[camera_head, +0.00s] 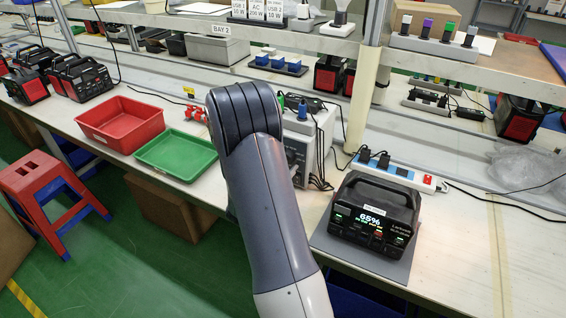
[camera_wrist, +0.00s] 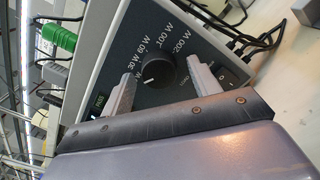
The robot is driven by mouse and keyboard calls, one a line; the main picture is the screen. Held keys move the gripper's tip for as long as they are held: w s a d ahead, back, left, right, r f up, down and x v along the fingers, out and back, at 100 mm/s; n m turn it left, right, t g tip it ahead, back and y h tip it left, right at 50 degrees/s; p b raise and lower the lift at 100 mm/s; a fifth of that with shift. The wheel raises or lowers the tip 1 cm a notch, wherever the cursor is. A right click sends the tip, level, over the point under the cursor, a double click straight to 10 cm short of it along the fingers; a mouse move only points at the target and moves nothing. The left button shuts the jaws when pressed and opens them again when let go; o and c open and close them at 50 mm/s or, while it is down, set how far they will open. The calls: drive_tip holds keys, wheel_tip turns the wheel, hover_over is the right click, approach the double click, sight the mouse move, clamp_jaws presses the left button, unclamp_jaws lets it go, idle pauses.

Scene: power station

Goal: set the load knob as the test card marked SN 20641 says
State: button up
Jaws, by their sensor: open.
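The black round load knob (camera_wrist: 158,71) sits on the dark panel of the load box, among labels reading 30 W, 60 W, 100 W and 200 W. Its white mark points down-left in the wrist view, below the 30 W label; what it points at is unclear. My gripper (camera_wrist: 162,76) is open, its fingers either side of the knob with gaps visible. In the head view the load box (camera_head: 296,150) stands partly behind my arm, which hides the gripper. The black power station (camera_head: 370,235) shows 65% and has a small label, unreadable here. I see no readable SN 20641 card.
A rocker switch (camera_wrist: 228,76) is close to the right finger; a small green-lit window (camera_wrist: 98,102) is left. Black cables (camera_wrist: 240,38) run beside the box. A white power strip (camera_head: 395,172), green tray (camera_head: 176,153) and red bin (camera_head: 120,124) are on the bench.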

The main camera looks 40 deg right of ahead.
drive_tip(key=b+v, duration=0.1)
drive_tip(key=v, duration=0.9)
drive_tip(key=shift+s+a+b, duration=0.15)
drive_tip(key=shift+a+b, duration=0.15)
drive_tip(key=shift+a, duration=0.05)
drive_tip(key=p+x, duration=0.2)
drive_tip(key=x, duration=0.8)
drive_tip(key=shift+w+d, duration=0.2)
drive_tip(key=shift+d, duration=0.15)
